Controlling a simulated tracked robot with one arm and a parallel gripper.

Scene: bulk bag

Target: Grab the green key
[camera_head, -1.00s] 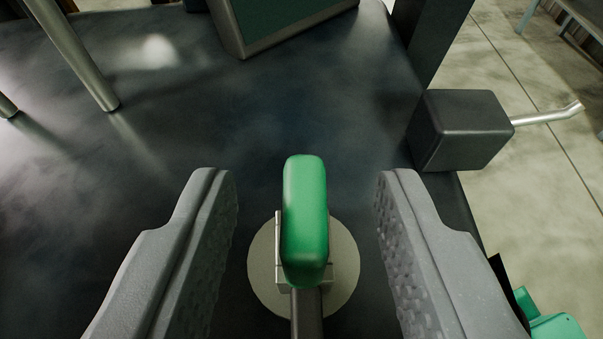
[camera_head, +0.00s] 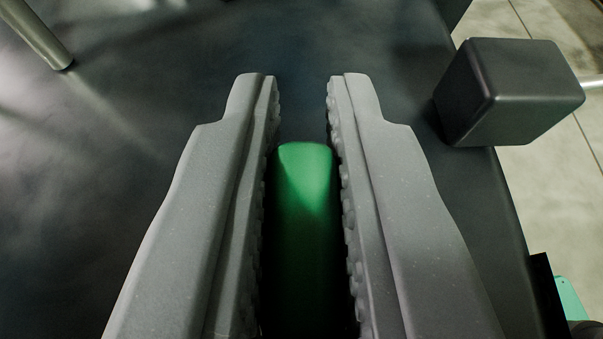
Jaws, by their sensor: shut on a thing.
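The green key (camera_head: 304,180) is in the lower middle of the head camera view, between the two grey fingers of my gripper (camera_head: 304,100). The fingers' bumpy pads are close along both sides of its green body, and my gripper is shut on it. Only the upper end of the key is brightly lit; its lower part is in dark shadow. The round pale base and bracket under the key are hidden now.
A dark box-shaped block (camera_head: 510,92) with a metal rod stands at the upper right, by the edge of the dark surface (camera_head: 130,150). A metal post (camera_head: 35,35) stands at the upper left. A green object (camera_head: 570,298) shows at the lower right.

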